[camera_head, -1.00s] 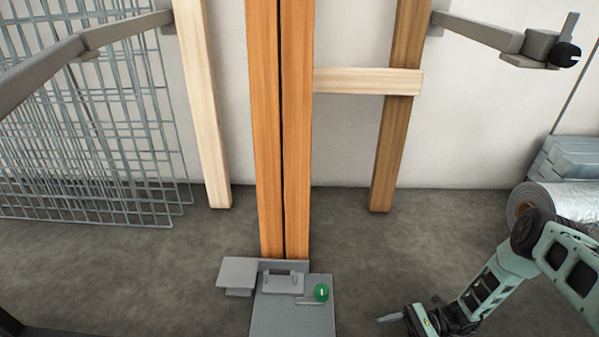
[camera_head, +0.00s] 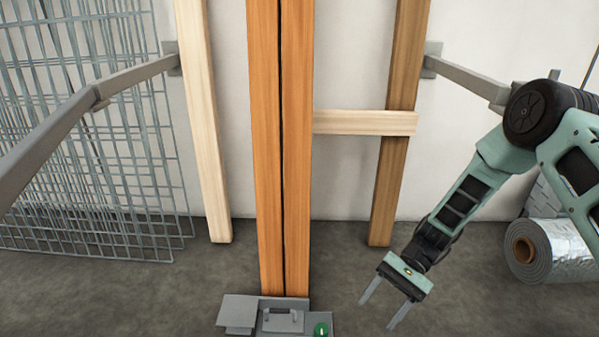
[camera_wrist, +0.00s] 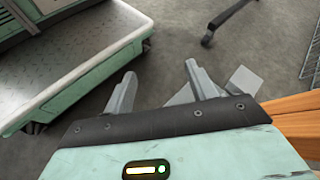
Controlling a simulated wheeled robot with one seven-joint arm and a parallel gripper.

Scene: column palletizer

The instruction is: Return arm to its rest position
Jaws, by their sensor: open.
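My gripper (camera_head: 384,305) hangs at the lower right in the head view, its two grey fingers spread apart and empty, pointing down and to the left. My arm reaches in from the right edge and bends down to it. In the wrist view the fingers of my gripper (camera_wrist: 158,84) are also apart, with nothing held between them. The gripper is to the right of the orange wooden column (camera_head: 267,150) and of the grey base fixture (camera_head: 240,312), clear of both in the head view.
Wooden posts (camera_head: 204,130) and a crosspiece (camera_head: 365,122) stand by the wall. A wire mesh stack (camera_head: 110,190) leans left. A foil roll (camera_head: 565,250) lies right. Grey rails (camera_head: 475,80) reach out from the wall. Concrete floor lies around the gripper.

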